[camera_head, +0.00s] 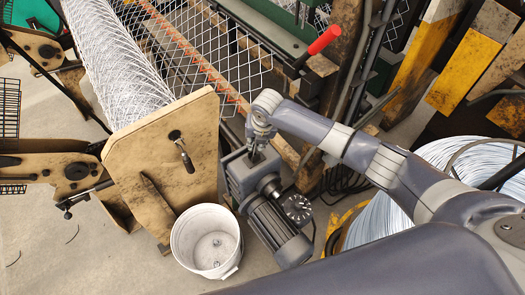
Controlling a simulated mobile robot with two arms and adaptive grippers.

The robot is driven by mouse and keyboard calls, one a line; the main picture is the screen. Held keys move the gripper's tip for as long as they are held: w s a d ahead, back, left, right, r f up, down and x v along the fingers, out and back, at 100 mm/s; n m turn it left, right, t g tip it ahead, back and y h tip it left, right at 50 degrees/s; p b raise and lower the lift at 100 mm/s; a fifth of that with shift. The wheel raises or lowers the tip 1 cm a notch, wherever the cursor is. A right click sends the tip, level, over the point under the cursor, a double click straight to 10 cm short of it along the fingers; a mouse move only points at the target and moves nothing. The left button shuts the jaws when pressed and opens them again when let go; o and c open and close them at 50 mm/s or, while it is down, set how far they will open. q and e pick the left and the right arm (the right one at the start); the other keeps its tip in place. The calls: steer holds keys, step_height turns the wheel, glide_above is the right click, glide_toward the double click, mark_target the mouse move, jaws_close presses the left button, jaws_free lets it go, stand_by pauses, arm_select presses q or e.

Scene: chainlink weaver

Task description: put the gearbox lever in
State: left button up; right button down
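The grey gearbox (239,175) with its finned motor (276,230) stands in the middle of the view. My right arm reaches in from the right, and my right gripper (256,154) is pointed down at the top of the gearbox. The gripper is small and dark here, so I cannot tell whether its fingers are open or shut, or whether it holds or touches anything. A lever with a red grip (325,39) slants up at the top, beside the green machine frame; I cannot tell whether it is the gearbox lever. My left gripper is not in view.
A white bucket (207,241) stands left of the motor. A worn tan plate (190,113) with a small dark handle (183,151) stands behind it, by a roll of wire mesh (118,60). A wire coil (385,212) lies right, under my arm. Floor is bare at lower left.

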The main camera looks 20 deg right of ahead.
steer(key=shift+s+a+r+h+p, duration=0.15)
steer(key=shift+a+r+h+p, duration=0.25)
steer(key=shift+a, duration=0.2)
steer(key=shift+s+a+f+h, duration=0.1)
steer(key=shift+a+h, duration=0.1)
steer(key=shift+h, duration=0.2)
steer(key=shift+s+a+f+n+t+h+p, duration=0.15)
steer(key=shift+a+t+h+p, duration=0.2)
steer(key=shift+h, duration=0.25)
steer(key=shift+s+a+f+n+t+h+p, duration=0.15)
steer(key=shift+a+t+h+p, duration=0.1)
steer(key=shift+a+t+h, duration=0.25)
steer(key=shift+a+f+h, duration=0.1)
steer(key=shift+h, duration=0.4)
steer(key=shift+s+a+f+t+h+b, duration=0.2)
steer(key=shift+a+t+h+b, duration=0.15)
steer(key=shift+h, duration=0.25)
steer(key=shift+s+a+f+n+t+h+b, duration=0.1)
steer(key=shift+a+f+n+t+h+b, duration=0.3)
steer(key=shift+h, duration=0.4)
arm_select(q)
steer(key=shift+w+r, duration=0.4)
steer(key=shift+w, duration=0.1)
arm_select(e)
steer(key=shift+r, duration=0.1)
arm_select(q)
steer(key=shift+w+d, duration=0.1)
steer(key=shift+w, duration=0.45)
arm_select(e)
steer(key=shift+s, duration=0.1)
